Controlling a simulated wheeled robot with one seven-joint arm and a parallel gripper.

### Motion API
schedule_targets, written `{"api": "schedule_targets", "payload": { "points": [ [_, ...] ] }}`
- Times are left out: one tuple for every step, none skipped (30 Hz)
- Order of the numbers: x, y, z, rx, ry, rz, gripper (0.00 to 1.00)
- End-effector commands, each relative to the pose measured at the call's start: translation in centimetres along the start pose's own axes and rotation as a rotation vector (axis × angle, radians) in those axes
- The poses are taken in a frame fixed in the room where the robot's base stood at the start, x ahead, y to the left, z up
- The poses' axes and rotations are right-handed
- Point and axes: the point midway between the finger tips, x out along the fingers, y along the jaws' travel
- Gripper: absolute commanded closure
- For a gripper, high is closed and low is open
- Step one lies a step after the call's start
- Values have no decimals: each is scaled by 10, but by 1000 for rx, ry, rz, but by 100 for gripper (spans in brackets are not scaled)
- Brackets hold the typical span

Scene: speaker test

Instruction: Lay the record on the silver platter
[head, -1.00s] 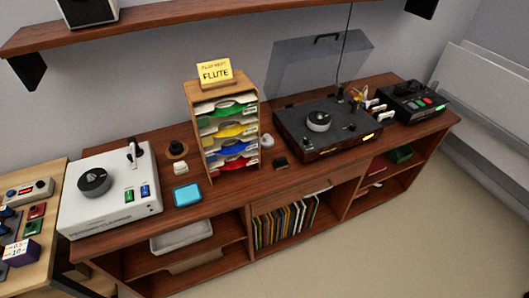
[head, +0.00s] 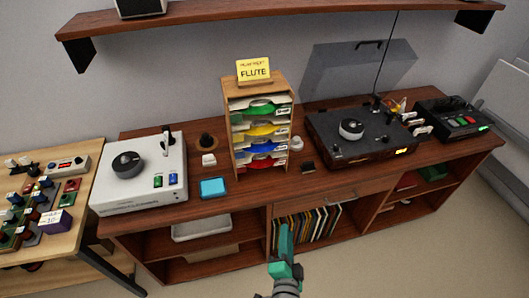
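A dark record player (head: 325,145) with a raised smoky lid stands right of centre on the wooden cabinet, in the head view. A small round silver-topped disc (head: 351,129) sits on it. A white player (head: 165,185) at the left carries a dark grey disc (head: 127,165). A wooden rack (head: 228,130) between them holds several flat items with green, yellow, blue and red parts; I cannot tell which is the record. My teal gripper (head: 284,240) is low in front of the cabinet, apart from the rack and players. Its fingers are not clear enough to judge.
A yellow FLUTE sign (head: 254,69) tops the rack. A blue-topped pad (head: 213,187) lies left of it. Upright sleeves (head: 318,222) fill a lower shelf. A wall shelf (head: 220,17) hangs above. A side table (head: 70,240) stands left.

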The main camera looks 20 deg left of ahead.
Motion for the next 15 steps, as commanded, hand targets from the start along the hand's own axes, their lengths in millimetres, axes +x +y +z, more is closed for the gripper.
{"api": "schedule_targets", "payload": {
  "points": [
    [18,-16,-4,46,-18,-29,83],
    [27,-23,-5,76,-33,-41,83],
    [39,-35,-7,117,-55,-59,83],
    [47,-44,-8,147,-73,-72,83],
    [55,-53,-9,175,-91,-84,83],
    [66,-65,-10,212,-115,-99,83],
    [72,-74,-11,237,-133,-111,83],
    [79,-84,-12,261,-151,-122,83],
    [86,-95,-13,291,-175,-134,83],
    [92,-103,-14,310,-192,-142,83],
    [96,-111,-14,328,-208,-149,83],
    [101,-120,-15,350,-228,-158,83],
    [104,-127,-16,363,-240,-164,83],
    [107,-132,-16,375,-253,-168,83],
    [110,-139,-17,389,-267,-174,83]
  ]
}}
